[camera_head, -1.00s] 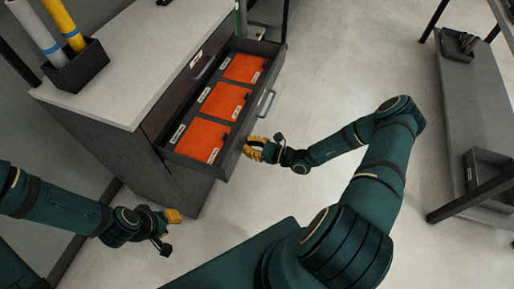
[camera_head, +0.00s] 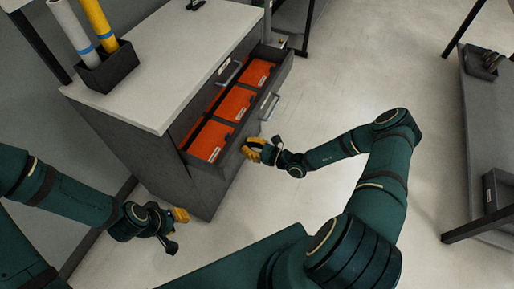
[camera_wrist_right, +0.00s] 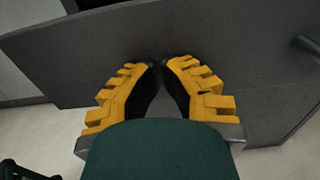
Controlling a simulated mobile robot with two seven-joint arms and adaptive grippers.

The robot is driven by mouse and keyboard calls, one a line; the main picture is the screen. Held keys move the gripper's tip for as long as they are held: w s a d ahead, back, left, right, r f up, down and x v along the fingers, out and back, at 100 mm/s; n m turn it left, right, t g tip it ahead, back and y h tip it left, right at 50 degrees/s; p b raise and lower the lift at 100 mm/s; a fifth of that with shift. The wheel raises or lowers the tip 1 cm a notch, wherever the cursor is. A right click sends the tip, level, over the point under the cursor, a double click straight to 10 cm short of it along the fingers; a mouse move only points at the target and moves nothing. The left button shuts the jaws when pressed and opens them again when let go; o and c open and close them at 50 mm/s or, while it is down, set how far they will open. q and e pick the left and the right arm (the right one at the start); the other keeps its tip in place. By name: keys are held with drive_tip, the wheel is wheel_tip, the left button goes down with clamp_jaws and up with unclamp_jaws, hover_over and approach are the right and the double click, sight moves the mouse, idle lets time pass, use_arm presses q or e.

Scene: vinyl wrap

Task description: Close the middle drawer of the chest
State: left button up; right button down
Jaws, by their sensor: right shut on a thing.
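The grey chest (camera_head: 150,150) stands at the left with its middle drawer (camera_head: 228,156) partly open. Orange packs (camera_head: 236,104) lie in a row in the drawer. The drawer's bar handle (camera_head: 269,106) is on its front, and it shows at the right edge of the right wrist view (camera_wrist_right: 306,45). My right gripper (camera_head: 254,149) is at the near end of the drawer front, away from the handle. Its fingertips (camera_wrist_right: 161,66) are drawn together against the dark front panel; their exact contact is hidden. My left gripper (camera_head: 175,229) is open and empty, in front of the chest's near side.
A box with rolls (camera_head: 108,70) stands on the white chest top. The upper drawer (camera_head: 224,68) is shut. A grey shelf (camera_head: 485,120) stands at the right. The floor (camera_head: 340,90) between chest and shelf is clear.

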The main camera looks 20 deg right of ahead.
sight(208, 135)
drive_tip(key=x, duration=1.6)
drive_tip(key=shift+w+a, duration=0.25)
drive_tip(key=shift+a, duration=0.1)
use_arm(q)
drive_tip(key=shift+s+d, duration=0.1)
use_arm(e)
drive_tip(key=shift+w+a, duration=0.1)
drive_tip(key=shift+w, duration=0.1)
drive_tip(key=shift+r, duration=0.1)
